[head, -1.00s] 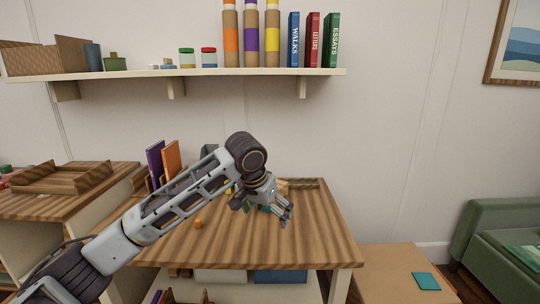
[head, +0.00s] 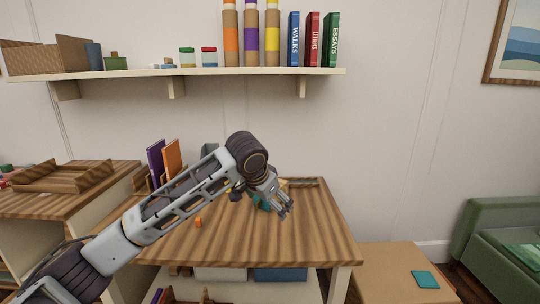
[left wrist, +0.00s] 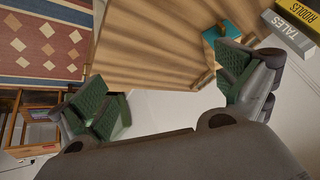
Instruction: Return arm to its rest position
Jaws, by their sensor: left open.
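My left arm reaches in from the left in the head view, and my left gripper (head: 281,208) hangs above the striped wooden table (head: 320,235). The gripper is open and empty. In the left wrist view its two green-padded fingers (left wrist: 165,92) stand wide apart, with the tabletop (left wrist: 150,40) beyond them. A small teal thing shows partly behind the gripper in the head view; I cannot tell what it is. My right gripper is not in view.
A small orange piece (head: 198,222) lies on the table. Purple and orange books (head: 172,158) stand at its back left. A wall shelf (head: 230,73) holds books and tubes above. A lower wooden surface (head: 385,270) with a teal square (head: 425,280) is at the right. The table's right front is clear.

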